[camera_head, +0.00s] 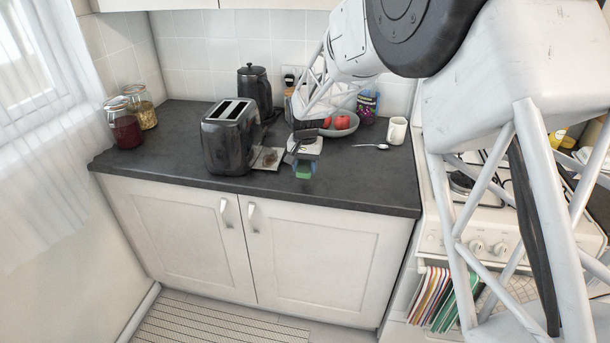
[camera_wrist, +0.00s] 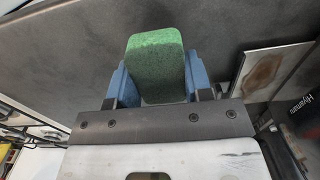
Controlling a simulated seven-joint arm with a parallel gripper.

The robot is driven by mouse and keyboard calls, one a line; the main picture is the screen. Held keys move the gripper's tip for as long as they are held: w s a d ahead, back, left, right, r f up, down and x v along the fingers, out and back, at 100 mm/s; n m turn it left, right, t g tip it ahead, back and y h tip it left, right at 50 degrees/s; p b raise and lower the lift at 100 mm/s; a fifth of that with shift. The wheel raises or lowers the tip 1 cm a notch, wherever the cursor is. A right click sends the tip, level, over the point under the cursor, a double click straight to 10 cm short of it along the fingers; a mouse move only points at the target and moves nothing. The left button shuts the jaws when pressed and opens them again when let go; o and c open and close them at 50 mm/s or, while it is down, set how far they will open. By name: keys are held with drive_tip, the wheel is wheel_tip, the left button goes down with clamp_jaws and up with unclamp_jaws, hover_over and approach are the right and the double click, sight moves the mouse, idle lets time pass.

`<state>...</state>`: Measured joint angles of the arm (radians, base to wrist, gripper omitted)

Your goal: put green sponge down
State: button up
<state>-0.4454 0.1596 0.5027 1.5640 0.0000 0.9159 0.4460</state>
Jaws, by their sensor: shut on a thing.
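The green sponge (camera_wrist: 156,62) is between the two blue fingers of my gripper (camera_wrist: 157,80) in the wrist view, and the fingers are shut on it. In the head view the sponge (camera_head: 303,172) shows as a small green block at the front part of the dark counter (camera_head: 345,185), to the right of the toaster. My gripper (camera_head: 303,164) points down over the counter there. Whether the sponge touches the counter or hangs just above it, I cannot tell.
A black toaster (camera_head: 230,137) stands left of my gripper, with a flat picture-like tile (camera_head: 268,158) beside it. Behind are a bowl with red fruit (camera_head: 342,122) and a kettle (camera_head: 254,88). A spoon (camera_head: 374,146) and white mug (camera_head: 397,130) are right. The counter's front right is clear.

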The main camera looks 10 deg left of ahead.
sight(305, 182)
drive_tip(key=shift+f, duration=1.75)
drive_tip(key=shift+f, duration=0.1)
drive_tip(key=o, duration=0.9)
drive_tip(key=shift+c, duration=0.2)
wheel_tip(305, 182, up, 12)
drive_tip(key=shift+r, duration=0.1)
